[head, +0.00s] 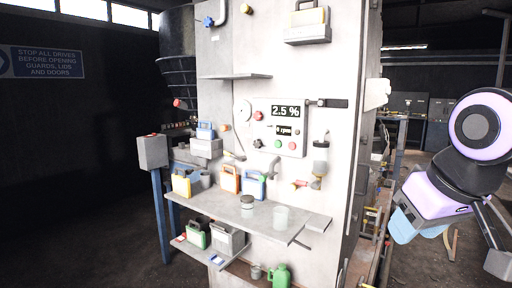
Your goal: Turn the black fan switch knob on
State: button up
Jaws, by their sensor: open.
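The control panel on the light grey wall carries a small black knob (258,143) at its lower left, below and left of the rpm display (284,130), which reads 0. The knob is too small for me to tell its angle. My gripper (450,246) is at the right edge of the head view, partly cut off by the frame. It is open, hangs downward, and is well to the right of the panel, touching nothing that I can see.
A green button (278,143) and a red button (292,146) sit beside the knob. A red knob (258,115) is above it. A black-handled lever (328,103) and a bottle (320,157) are at the right. A shelf (270,222) with containers juts out below.

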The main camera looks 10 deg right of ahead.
aim_at(257, 143)
jog(key=u, duration=0.8)
jog(key=i+u, duration=0.1)
jog(key=i, duration=1.55)
jog(key=i+z, duration=0.25)
jog(key=z, duration=0.15)
jog(key=i+j+z, duration=0.1)
jog(key=i+z, duration=0.25)
jog(key=i+j+z, duration=0.15)
jog(key=z, duration=1.95)
